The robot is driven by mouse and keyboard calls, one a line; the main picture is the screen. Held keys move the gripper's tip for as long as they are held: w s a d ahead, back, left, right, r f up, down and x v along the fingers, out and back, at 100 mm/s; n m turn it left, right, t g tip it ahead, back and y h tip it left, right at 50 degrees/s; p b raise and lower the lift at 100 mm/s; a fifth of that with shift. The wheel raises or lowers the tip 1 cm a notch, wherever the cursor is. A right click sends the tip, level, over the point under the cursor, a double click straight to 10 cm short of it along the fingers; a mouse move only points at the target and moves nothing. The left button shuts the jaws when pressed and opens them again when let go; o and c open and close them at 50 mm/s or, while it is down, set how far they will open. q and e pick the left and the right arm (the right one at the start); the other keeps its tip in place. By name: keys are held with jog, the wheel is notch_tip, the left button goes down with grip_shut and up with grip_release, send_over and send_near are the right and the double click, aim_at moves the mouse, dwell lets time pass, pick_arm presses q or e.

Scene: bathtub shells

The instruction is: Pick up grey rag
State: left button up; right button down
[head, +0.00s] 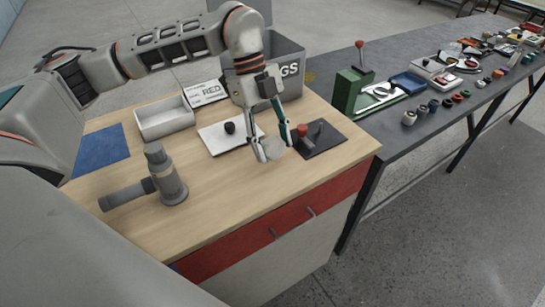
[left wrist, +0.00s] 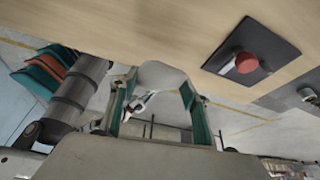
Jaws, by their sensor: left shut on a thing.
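The grey rag (head: 273,150) is a small, pale grey rounded piece between the fingers of my left gripper (head: 276,152), over the wooden tabletop. The left gripper points down and is shut on the rag. In the left wrist view the rag (left wrist: 160,76) shows as a smooth grey shape between the two green-edged fingers (left wrist: 158,92). I cannot tell whether the rag still touches the tabletop. My right gripper is not in view.
A dark plate with a red knob (head: 320,140) lies right beside the gripper. A white plate with a black knob (head: 230,130) is to its left. A grey bin (head: 298,70), a white tray (head: 165,119) and a grey cylindrical tool (head: 165,180) stand on the wooden table (head: 225,215).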

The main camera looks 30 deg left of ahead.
aim_at(273, 142)
pick_arm(q)
notch_tip(273, 142, up, 13)
jog(key=shift+r, duration=0.2)
jog(key=o, duration=0.5)
jog(key=shift+f, duration=0.1)
jog(key=c, duration=0.4)
